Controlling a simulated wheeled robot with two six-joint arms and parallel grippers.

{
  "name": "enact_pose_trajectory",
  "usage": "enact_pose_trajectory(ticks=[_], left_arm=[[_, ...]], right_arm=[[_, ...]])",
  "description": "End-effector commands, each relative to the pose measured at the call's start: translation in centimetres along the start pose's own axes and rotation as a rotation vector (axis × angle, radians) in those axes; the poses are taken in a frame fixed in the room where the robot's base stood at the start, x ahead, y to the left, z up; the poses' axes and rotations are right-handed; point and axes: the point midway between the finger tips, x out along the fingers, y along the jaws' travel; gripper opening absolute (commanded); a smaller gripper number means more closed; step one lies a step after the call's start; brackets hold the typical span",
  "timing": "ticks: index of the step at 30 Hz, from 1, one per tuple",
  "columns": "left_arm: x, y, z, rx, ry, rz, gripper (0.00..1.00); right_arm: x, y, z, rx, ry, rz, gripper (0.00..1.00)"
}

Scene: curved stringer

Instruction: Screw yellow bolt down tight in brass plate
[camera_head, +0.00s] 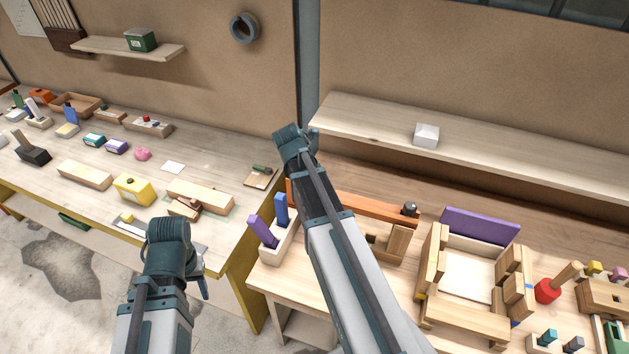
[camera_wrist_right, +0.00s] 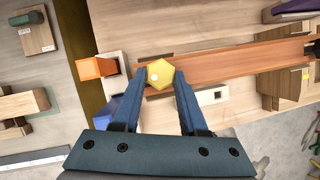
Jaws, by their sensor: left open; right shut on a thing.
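My right gripper (camera_wrist_right: 161,75) is shut on the yellow bolt (camera_wrist_right: 159,73). The bolt's six-sided head with a pale spot shows between the fingertips in the right wrist view. It is over the left end of a long orange rail (camera_wrist_right: 230,65). The bolt's shank is hidden, and I cannot tell whether it touches anything. I cannot make out the brass plate in either view. In the head view the right arm reaches up the middle and its wrist hides the fingers. My left gripper (camera_head: 204,287) is low, in front of the left table, open and apart from everything.
A holder with purple (camera_head: 262,231) and blue (camera_head: 281,208) blocks stands left of the right arm. A wooden frame with a purple panel (camera_head: 480,225) and a red-headed mallet (camera_head: 548,290) stand to the right. A shelf (camera_head: 490,155) runs along the back. The left table holds several blocks.

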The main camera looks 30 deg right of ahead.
Motion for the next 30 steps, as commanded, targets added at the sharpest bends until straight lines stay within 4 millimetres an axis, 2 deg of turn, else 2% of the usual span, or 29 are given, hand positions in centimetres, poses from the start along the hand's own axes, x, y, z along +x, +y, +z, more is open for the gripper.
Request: enact_pose_trajectory(ticks=[2, 10, 21, 25, 30], left_arm=[[0.0, 0.0, 0.0, 0.0, 0.0, 0.0, 0.5], [0.04, 0.0, 0.0, 0.0, 0.0, 0.0, 0.5], [0.29, 0.03, -0.02, 0.0, 0.0, 0.0, 0.5], [0.32, 0.03, -0.02, 0.0, 0.0, 0.0, 0.5], [0.32, 0.03, -0.02, 0.0, 0.0, 0.0, 0.5]], right_arm=[[0.0, 0.02, -0.01, 0.0, 0.0, 0.0, 0.0], [0.07, 0.17, 0.09, 0.039, 0.004, -0.017, 0.0], [0.53, 0.17, 0.57, 0.521, 0.046, -0.22, 0.0], [0.57, -0.01, 0.53, 0.623, 0.055, -0.26, 0.0], [0.53, -0.18, 0.41, 0.651, 0.056, -0.272, 0.0]])
